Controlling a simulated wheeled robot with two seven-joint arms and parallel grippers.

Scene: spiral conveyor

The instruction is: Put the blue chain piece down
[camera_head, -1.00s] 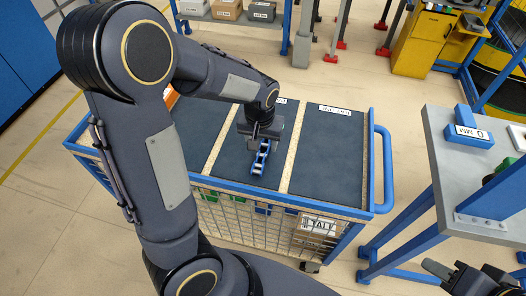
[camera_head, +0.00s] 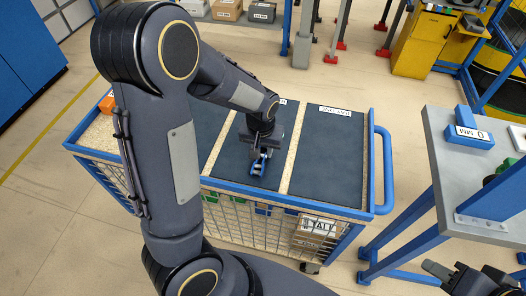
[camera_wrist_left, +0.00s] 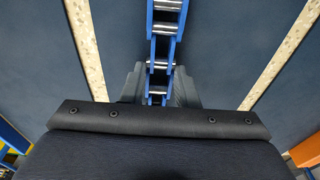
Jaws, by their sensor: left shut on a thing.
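The blue chain piece (camera_head: 258,168), with blue links and silver rollers, is over the middle dark mat (camera_head: 234,170) of the cart. My left gripper (camera_head: 262,152) points down over that mat and is shut on the chain piece. In the left wrist view the chain piece (camera_wrist_left: 163,45) runs up the picture from between the grey fingers (camera_wrist_left: 158,88), between two pale wooden strips. Whether it touches the mat I cannot tell. My right gripper (camera_head: 455,275) is at the bottom right, away from the cart; its opening is unclear.
The blue-framed cart (camera_head: 383,160) has several dark mats split by wooden strips. The right mat (camera_head: 328,155) is clear. An orange object (camera_head: 107,102) is at the cart's left. A grey-topped table (camera_head: 450,165) bearing a blue labelled block (camera_head: 468,135) stands to the right.

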